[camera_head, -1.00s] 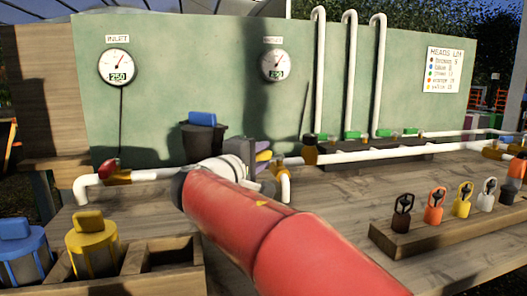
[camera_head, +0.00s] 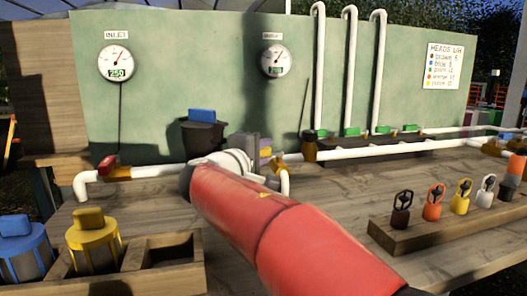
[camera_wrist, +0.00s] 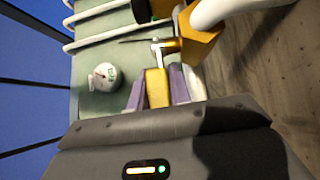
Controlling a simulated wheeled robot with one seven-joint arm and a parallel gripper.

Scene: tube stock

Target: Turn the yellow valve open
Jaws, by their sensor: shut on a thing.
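The yellow valve's handle (camera_wrist: 157,88) is between the two purple fingers of my gripper (camera_wrist: 159,72) in the wrist view. The fingers are shut on it from both sides. The handle's pale stem runs to a brass valve body (camera_wrist: 200,38) on the white pipe. In the head view, my gripper (camera_head: 265,147) is at the pipe in the middle of the bench, beside the brass fitting (camera_head: 278,158). My red arm hides part of the pipe and most of the valve there.
A red-handled valve (camera_head: 107,164) is on the pipe at left, below the inlet gauge (camera_head: 117,62). A second gauge (camera_head: 275,62) hangs above the gripper. A black bucket-like filter (camera_head: 203,137) stands behind my arm. A rack (camera_head: 440,226) of coloured heads is at right.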

